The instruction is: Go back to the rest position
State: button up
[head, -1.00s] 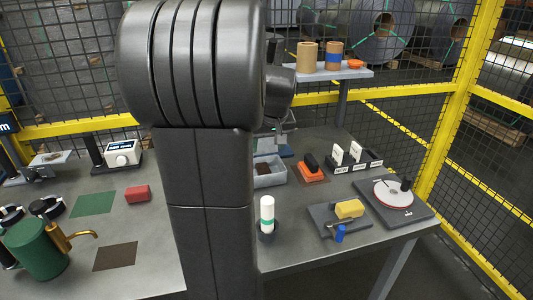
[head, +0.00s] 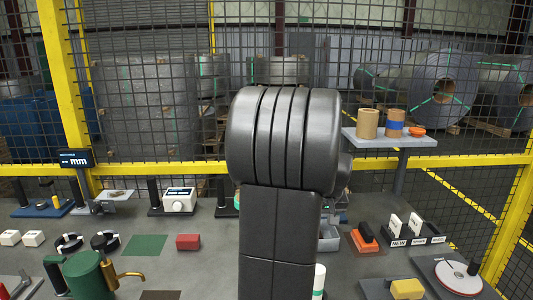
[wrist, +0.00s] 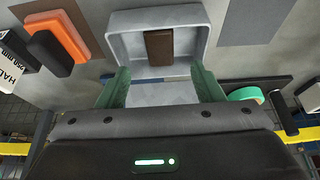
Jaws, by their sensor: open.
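My gripper (wrist: 160,88) is open in the wrist view, with its two green fingers apart and nothing held between them. Beyond the fingertips is a grey bin (wrist: 198,42) with a dark brown block (wrist: 159,46) lying in it. In the head view my arm stands upright in the middle and hides the gripper. Part of the grey bin shows just right of the arm in the head view (head: 329,243).
An orange-and-black tool (head: 366,235) and white cards (head: 395,226) lie right of the bin. A shelf (head: 385,138) holds several rolls. A red block (head: 188,242) and green mat (head: 145,245) lie left. Yellow-framed mesh fencing (head: 200,168) stands behind.

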jog(key=x, duration=0.7)
jog(key=shift+w+f, duration=0.1)
jog(key=shift+f, duration=0.1)
jog(key=shift+r, duration=0.25)
